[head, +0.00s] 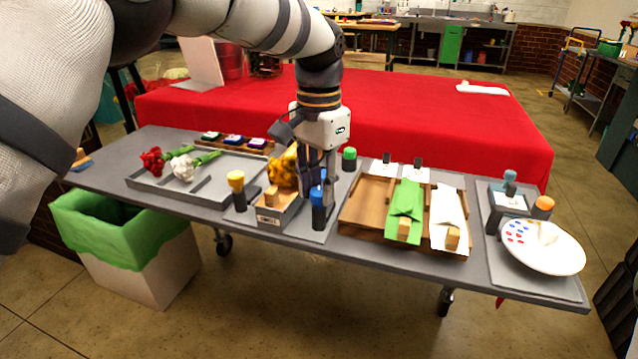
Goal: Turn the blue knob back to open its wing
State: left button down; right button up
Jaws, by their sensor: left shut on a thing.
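The blue knob (317,197) sits on a dark post at the right front of the small grey bouquet station in the middle of the table. My left gripper (319,182) comes down from above and is shut on the blue knob, with its fingers hiding part of it. Yellow flowers (283,168) stand at the station, just left of my gripper. A grey box with a label (269,222) and a wooden block are in front of them. I cannot clearly make out the wing or its angle. My right gripper is out of view.
A yellow knob (236,181) and a green knob (349,154) stand close around the gripper. A wooden tray (364,215) with green and white wraps is to the right. A grey tray (148,184) with red and white flowers is to the left. A white plate (560,262) lies far right.

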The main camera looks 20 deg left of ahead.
aim_at(319, 190)
pick_arm(q)
jog(key=shift+m, duration=1.9)
jog(key=c, duration=1.3)
grip_release()
notch_tip(319, 190, up, 12)
